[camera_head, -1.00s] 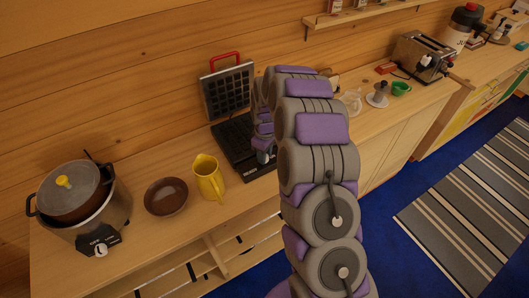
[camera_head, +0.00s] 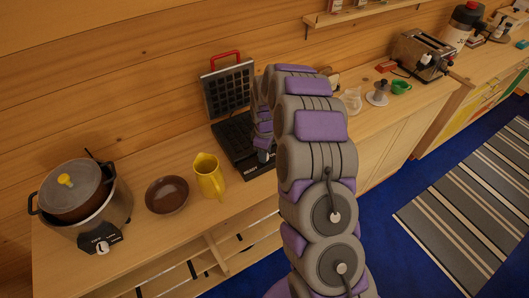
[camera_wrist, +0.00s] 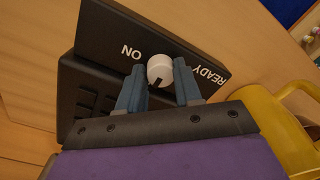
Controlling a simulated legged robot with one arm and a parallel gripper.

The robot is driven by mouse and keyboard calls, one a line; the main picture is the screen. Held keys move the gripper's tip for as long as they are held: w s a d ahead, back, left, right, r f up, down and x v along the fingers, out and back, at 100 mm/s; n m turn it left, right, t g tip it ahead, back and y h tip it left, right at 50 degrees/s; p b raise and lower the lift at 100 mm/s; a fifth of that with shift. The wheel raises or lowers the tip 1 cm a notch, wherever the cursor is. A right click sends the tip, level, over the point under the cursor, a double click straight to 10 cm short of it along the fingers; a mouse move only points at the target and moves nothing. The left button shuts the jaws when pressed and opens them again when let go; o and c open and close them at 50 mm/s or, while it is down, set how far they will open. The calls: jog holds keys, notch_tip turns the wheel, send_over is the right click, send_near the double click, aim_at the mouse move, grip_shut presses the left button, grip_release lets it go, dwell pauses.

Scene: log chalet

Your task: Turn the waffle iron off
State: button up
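The waffle iron (camera_head: 241,143) stands on the wooden counter with its gridded lid raised and the red handle (camera_head: 225,56) at the top. In the wrist view its black front panel (camera_wrist: 112,35) carries the words ON and READY. A white round knob (camera_wrist: 159,68) sits on the panel between the words, with a dark mark on its lower edge.
A yellow pitcher (camera_head: 209,176) stands close left of the waffle iron and shows near my gripper in the wrist view (camera_wrist: 275,125). A brown bowl (camera_head: 167,194) and a lidded pot (camera_head: 80,200) are farther left. Glassware (camera_head: 352,100) and a toaster (camera_head: 422,52) are right.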

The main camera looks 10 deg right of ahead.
jog(key=shift+o, duration=0.7)
notch_tip(320, 180, up, 17)
jog(key=p, duration=0.1)
jog(key=shift+w+d+r, duration=0.15)
jog(key=shift+w, duration=0.2)
jog(key=s+a+r+m+b, duration=0.1)
jog(key=s+r+m, duration=0.15)
jog(key=s, duration=0.65)
jog(key=s+a+r+m+b, duration=0.15)
jog(key=s+r, duration=0.25)
jog(key=s, duration=0.6)
jog(key=s+d+f+m+g+b, duration=0.1)
jog(key=s+m, duration=0.6)
jog(key=s, duration=1.7)
notch_tip(320, 180, down, 2)
jog(key=shift+d+f+m, duration=0.15)
jog(key=shift+d+m, duration=0.15)
jog(key=shift+d, duration=0.3)
